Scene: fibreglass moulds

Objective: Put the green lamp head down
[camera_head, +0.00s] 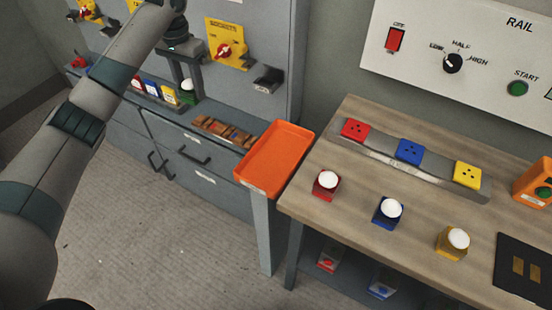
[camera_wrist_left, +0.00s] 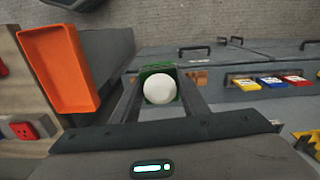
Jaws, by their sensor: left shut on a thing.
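The green lamp head (camera_head: 187,98) is a small green block with a white dome. It also shows in the left wrist view (camera_wrist_left: 159,88), dome towards the camera. My left gripper (camera_head: 188,88) is shut on it, with one finger on each side of the block in the wrist view. In the head view it is over the grey cabinet's ledge, just right of the yellow block (camera_head: 169,93). I cannot tell whether its underside touches anything. My right gripper is in neither view.
An orange tray (camera_head: 275,157) stands between cabinet and wooden table (camera_head: 325,205). Brown pieces (camera_head: 224,131) lie on the ledge. The table holds a rail with red, blue and yellow sockets (camera_head: 409,151), and red, blue and yellow lamp heads (camera_head: 388,211).

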